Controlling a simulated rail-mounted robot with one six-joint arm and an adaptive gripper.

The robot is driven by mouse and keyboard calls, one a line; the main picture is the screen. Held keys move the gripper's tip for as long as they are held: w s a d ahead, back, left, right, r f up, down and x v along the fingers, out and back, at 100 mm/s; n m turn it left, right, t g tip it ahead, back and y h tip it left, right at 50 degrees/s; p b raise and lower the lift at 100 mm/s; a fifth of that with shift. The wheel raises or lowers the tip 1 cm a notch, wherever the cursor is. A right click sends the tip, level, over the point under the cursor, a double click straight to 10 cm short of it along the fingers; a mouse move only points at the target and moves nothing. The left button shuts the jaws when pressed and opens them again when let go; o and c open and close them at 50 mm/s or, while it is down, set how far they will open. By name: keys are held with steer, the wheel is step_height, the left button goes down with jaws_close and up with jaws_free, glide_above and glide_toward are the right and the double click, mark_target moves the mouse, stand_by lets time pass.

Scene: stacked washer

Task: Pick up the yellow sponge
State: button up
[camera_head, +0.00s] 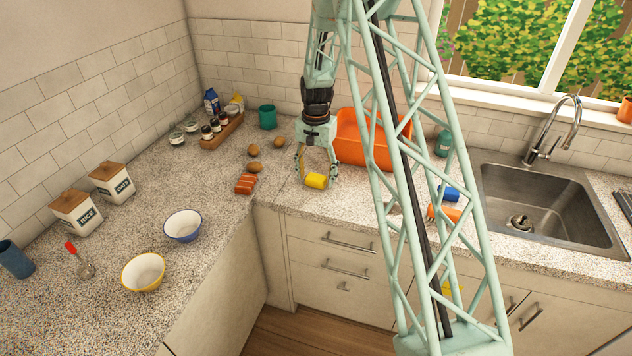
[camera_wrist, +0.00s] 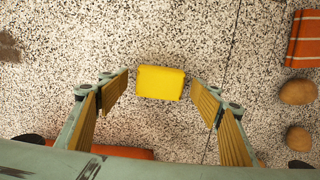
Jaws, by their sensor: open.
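The yellow sponge (camera_head: 316,181) lies on the speckled counter in front of the orange rack, and my gripper (camera_head: 316,180) is above it. In the wrist view the sponge (camera_wrist: 160,83) is a plain yellow block. It lies between the lines of my gripper's two fingers (camera_wrist: 160,92), slightly beyond their tips. The fingers are spread wide, with visible gaps on both sides of the sponge. Neither finger touches it in that view. How high the fingertips are above the counter is hard to tell.
An orange rack (camera_head: 360,145) stands close behind my gripper. A striped orange cloth (camera_head: 245,184) and several brown potato-like items (camera_head: 253,150) lie to the left. A teal cup (camera_head: 267,117) stands farther back. The sink (camera_head: 540,205) is at the right. The counter around the sponge is clear.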

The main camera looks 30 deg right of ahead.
steer(key=shift+f, duration=0.35)
steer(key=shift+c, duration=0.5)
steer(key=c, duration=0.7)
